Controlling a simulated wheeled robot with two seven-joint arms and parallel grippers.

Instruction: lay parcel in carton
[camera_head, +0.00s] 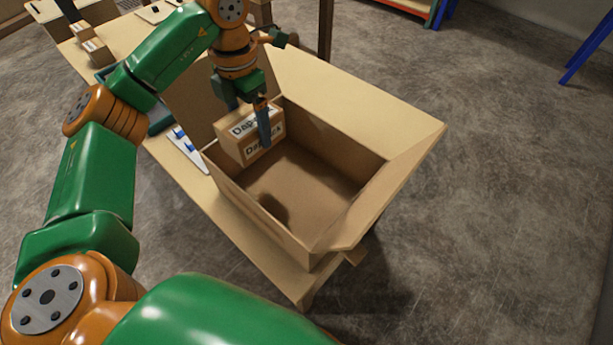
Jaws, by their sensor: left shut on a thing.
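The parcel (235,152) is a small brown box with white printed labels. My left gripper (262,128) is shut on it from above, with one finger showing on its near right face. The carton (345,235) is a large open brown cardboard box with its flaps spread outward. The parcel is over the left back part of the carton's opening, near its left wall. I cannot tell whether the parcel touches the carton floor or wall. A dark shadow lies on the carton floor. My right gripper does not show.
The carton stands on a wooden table (185,180). Left of it lies a white sheet with blue parts (186,145). Several small brown boxes (97,52) sit at the table's far left end. The grey floor (500,150) to the right is mostly clear.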

